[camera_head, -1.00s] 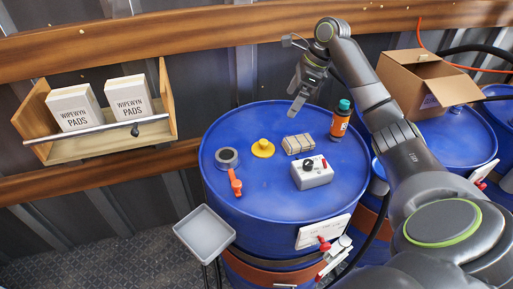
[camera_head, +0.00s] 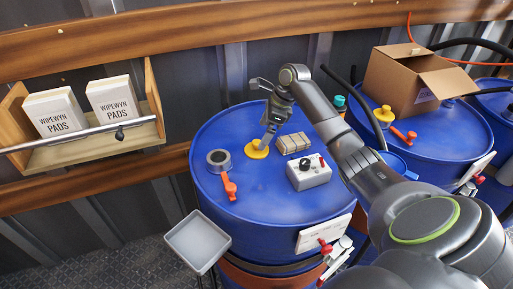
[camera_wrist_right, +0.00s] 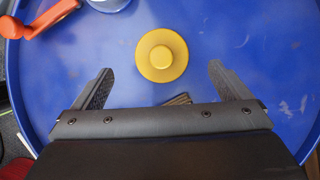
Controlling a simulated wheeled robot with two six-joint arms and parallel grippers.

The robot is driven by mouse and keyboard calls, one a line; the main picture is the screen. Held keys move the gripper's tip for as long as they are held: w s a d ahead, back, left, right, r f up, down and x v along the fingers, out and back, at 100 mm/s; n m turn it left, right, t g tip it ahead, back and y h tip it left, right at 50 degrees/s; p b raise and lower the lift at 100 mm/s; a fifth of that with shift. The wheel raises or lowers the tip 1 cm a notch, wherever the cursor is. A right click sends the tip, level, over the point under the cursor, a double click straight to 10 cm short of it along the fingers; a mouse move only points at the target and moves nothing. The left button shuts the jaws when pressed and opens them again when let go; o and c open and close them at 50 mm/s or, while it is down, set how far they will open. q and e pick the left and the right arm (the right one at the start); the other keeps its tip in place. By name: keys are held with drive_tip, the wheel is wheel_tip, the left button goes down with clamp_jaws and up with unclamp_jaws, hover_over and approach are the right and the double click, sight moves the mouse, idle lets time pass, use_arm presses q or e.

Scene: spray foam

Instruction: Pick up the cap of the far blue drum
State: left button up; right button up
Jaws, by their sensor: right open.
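A yellow round cap (camera_head: 257,149) with a raised knob sits on top of the nearest blue drum (camera_head: 255,232). My right gripper (camera_head: 267,139) is over that cap, open and empty, with its fingers pointing down. In the right wrist view the cap (camera_wrist_right: 162,55) lies between the two spread fingers, just ahead of them and apart from both. A second yellow cap (camera_head: 384,115) stands on another blue drum (camera_head: 450,130) at the right, away from the gripper. My left gripper is not in view.
A cardboard box (camera_head: 400,78) and another orange handle (camera_head: 403,136) are on the right drum.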

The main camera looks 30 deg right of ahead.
sight(258, 141)
drive_tip(key=shift+x, duration=3.1)
drive_tip(key=shift+c, duration=0.3)
drive_tip(key=c, duration=1)
